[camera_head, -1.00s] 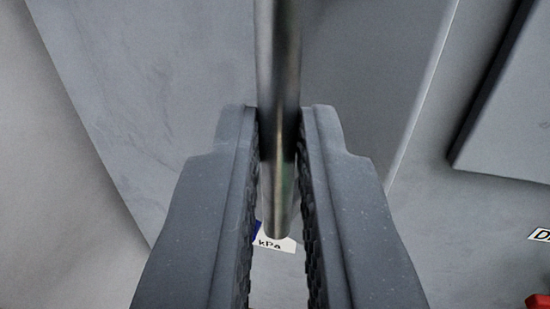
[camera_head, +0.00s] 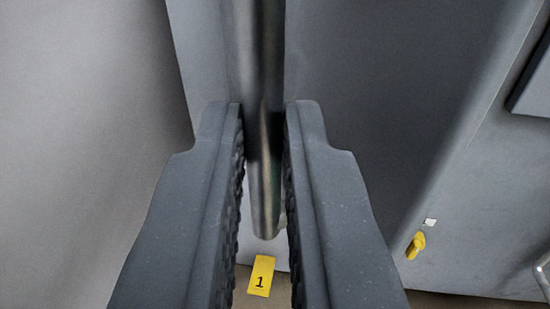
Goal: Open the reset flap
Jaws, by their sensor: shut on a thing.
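My gripper (camera_head: 264,120) reaches up from the bottom of the view, its two dark ridged fingers on either side of a shiny metal bar (camera_head: 268,195). It is shut on this bar, which runs up and down between the fingers and ends in a rounded tip. The bar stands in front of grey panels. A broad grey panel (camera_head: 390,90) lies to the right of the bar, its right edge slanting. I cannot tell which surface is the reset flap, or how far it is open. The fingers hide part of the surfaces behind them.
A yellow tag marked 1 (camera_head: 261,276) shows low between the fingers. A yellow knob (camera_head: 415,245) with a small white label (camera_head: 430,222) is at the lower right. A curved metal piece (camera_head: 543,275) and a dark panel corner (camera_head: 533,85) are at the right edge.

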